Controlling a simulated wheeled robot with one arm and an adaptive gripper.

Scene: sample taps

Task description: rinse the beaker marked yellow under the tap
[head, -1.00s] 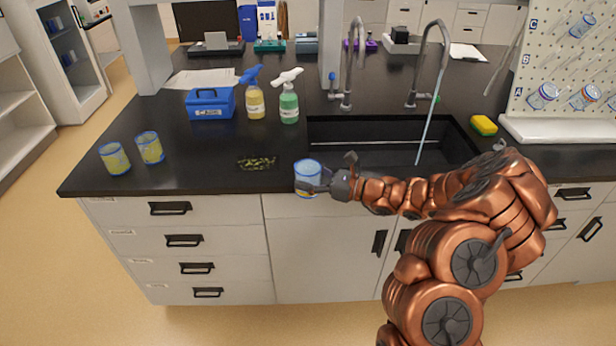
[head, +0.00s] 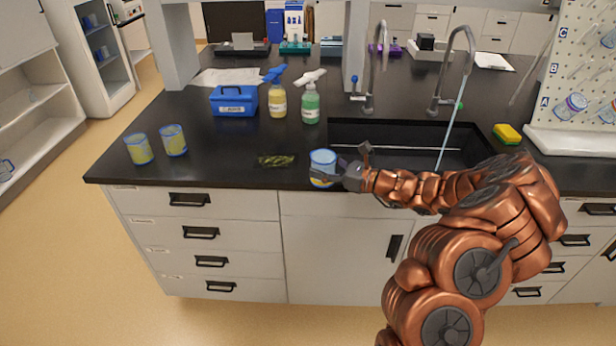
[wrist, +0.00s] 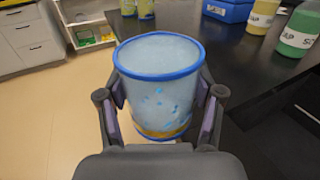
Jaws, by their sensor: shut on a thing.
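My gripper (head: 338,176) is shut on a clear beaker (head: 322,162) with a blue rim and a yellow band near its bottom. In the wrist view the beaker (wrist: 158,85) is upright between both fingers, with blue specks on its wall. It is at the counter's front edge, left of the sink; I cannot tell whether it touches the counter. The black sink (head: 400,150) has two taps behind it. Water runs from the right tap (head: 466,60) into the sink; no stream shows at the left tap (head: 382,55).
Two yellowish beakers (head: 139,150) (head: 174,140) stand at the counter's left. A green-brown clump (head: 276,160) lies left of my gripper. A blue box (head: 234,101), a yellow bottle (head: 277,100) and a green bottle (head: 311,105) stand behind. A yellow sponge (head: 507,134) is right of the sink.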

